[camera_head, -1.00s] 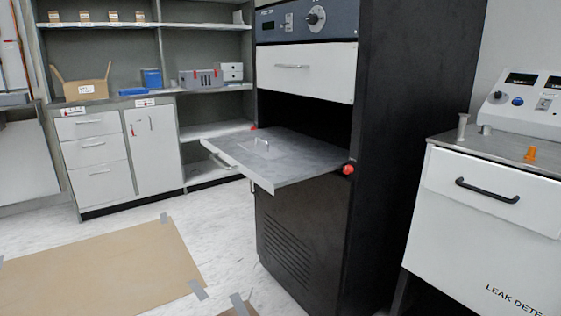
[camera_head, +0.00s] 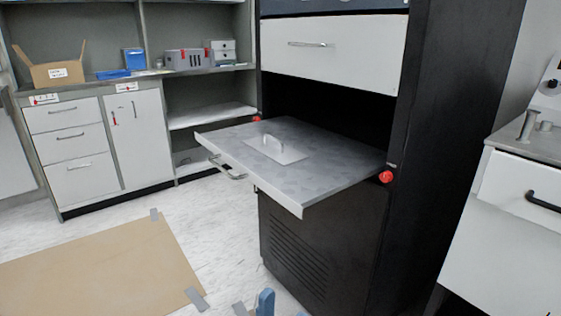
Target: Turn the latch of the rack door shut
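The black rack (camera_head: 448,130) stands right of centre. Its front has an open, dark compartment below a white drawer (camera_head: 330,52). A grey panel (camera_head: 325,178), which looks like the rack door, lies flat and sticks out from the opening. A red knob (camera_head: 386,176) sits at the right side of the opening and a second red knob (camera_head: 257,118) at the left; I cannot tell which is the latch. Neither gripper can be made out.
A blue upright piece (camera_head: 265,303) shows at the bottom edge; I cannot tell what it is. A white cabinet (camera_head: 515,230) stands at the right. Shelves and a drawer unit (camera_head: 68,150) stand back left. A taped brown sheet (camera_head: 105,265) covers the floor at left.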

